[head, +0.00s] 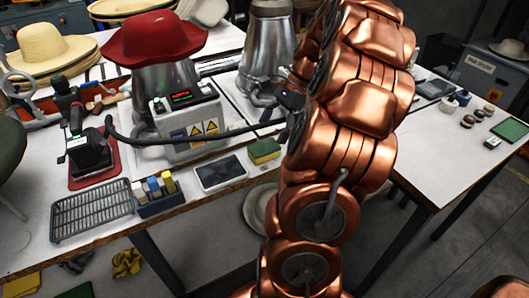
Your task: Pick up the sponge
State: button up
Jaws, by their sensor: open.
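The sponge (264,151) is a small block with a yellow body and a green top. It lies on the white table near its front edge, just left of my copper arm. My gripper (290,101) shows only in part, as a dark piece at the left side of the arm, above and behind the sponge in the picture. It is open and apart from the sponge. The rest of it is hidden behind the arm links.
A dark tablet (220,172) lies left of the sponge. Beyond are a control box (187,122), a red hat (153,38) on a metal form, and a black cable (215,137). A wire rack (92,211) and small bottle holder (157,194) stand front left. Another table (430,165) is right.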

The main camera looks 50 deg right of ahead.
aim_at(264, 147)
jog(key=shift+d+f+x, duration=0.1)
jog(key=shift+d+x, duration=0.1)
jog(key=shift+x, duration=1.45)
jog(key=shift+d+f+x, duration=0.1)
jog(key=shift+d+x, duration=0.1)
jog(key=shift+x, duration=1.5)
jog(key=c, duration=0.8)
